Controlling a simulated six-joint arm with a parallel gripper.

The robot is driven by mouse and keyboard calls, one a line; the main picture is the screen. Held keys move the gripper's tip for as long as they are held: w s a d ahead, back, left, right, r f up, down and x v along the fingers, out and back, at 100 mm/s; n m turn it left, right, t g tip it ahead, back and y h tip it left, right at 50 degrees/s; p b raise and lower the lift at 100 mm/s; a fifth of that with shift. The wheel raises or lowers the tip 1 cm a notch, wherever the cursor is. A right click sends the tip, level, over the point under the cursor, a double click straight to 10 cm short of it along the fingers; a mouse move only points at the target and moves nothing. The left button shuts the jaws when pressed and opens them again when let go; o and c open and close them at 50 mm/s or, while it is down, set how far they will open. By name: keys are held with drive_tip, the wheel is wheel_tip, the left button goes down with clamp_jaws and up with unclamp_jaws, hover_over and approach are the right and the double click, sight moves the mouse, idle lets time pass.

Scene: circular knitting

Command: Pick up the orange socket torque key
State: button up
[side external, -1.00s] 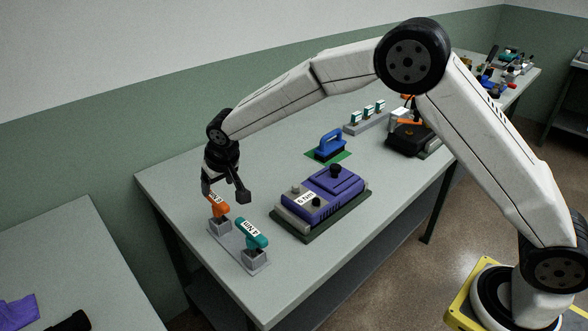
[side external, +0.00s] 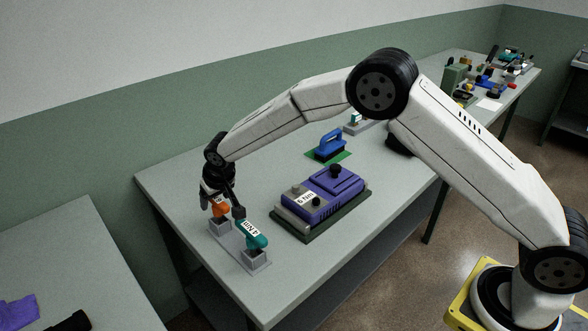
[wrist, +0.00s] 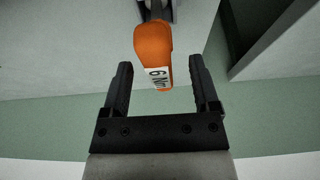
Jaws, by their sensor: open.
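The orange socket torque key (side external: 219,209) stands in a grey socket of a small holder (side external: 237,249) near the table's left corner. My gripper (side external: 222,206) is open, low over it, with one finger to each side of the key's handle in the side view. In the wrist view, the orange handle (wrist: 153,45) with a white "6 N" label lies at and just beyond the fingertips of my open gripper (wrist: 157,68). Gaps show between the handle and both fingers. The key's dark shaft runs up to the grey socket there.
A teal key (side external: 255,238) with a white label stands in the holder's other socket, close to my right-hand finger. A purple and grey device (side external: 322,200) sits on a dark green base to the right.

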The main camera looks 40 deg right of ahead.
drive_tip(key=shift+w+f, duration=0.2)
drive_tip(key=shift+f, duration=0.25)
clamp_jaws()
